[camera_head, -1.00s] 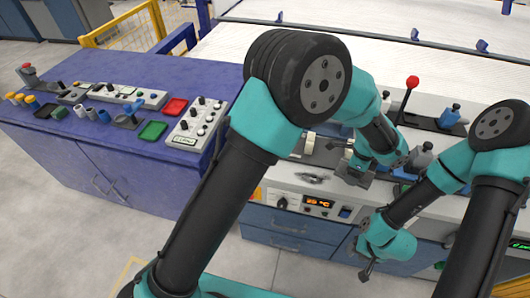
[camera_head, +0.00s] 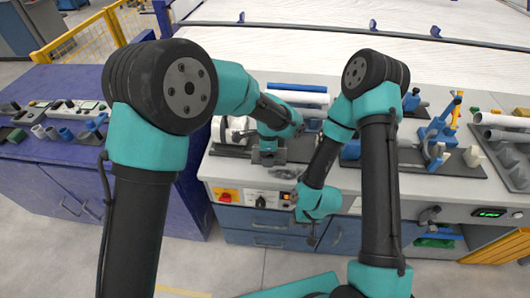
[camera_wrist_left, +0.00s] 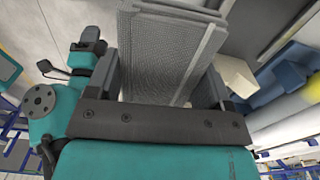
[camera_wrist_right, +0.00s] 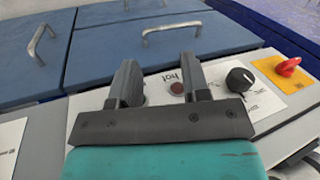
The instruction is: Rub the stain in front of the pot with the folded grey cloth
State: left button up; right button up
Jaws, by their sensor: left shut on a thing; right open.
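In the head view the cloth (camera_head: 265,158) shows as a dark block below the gripper. A small grey mottled patch (camera_head: 285,173) lies on the bench just to the front right of it; I cannot tell whether it is the stain. I cannot make out the pot. My right gripper (camera_wrist_right: 158,82) is open and empty, in front of the control panel.
Blue drawers (camera_head: 255,220) are below. Pipes (camera_head: 298,93) lie behind my left gripper. A blue-and-white holder (camera_head: 435,145) stands at the right.

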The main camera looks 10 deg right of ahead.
jog(key=shift+o, duration=0.4)
pick_arm(q)
jog(key=shift+f, duration=0.1)
pick_arm(e)
jog(key=o, duration=0.5)
jog(key=shift+c, duration=0.2)
pick_arm(q)
jog(key=shift+f, duration=2.9)
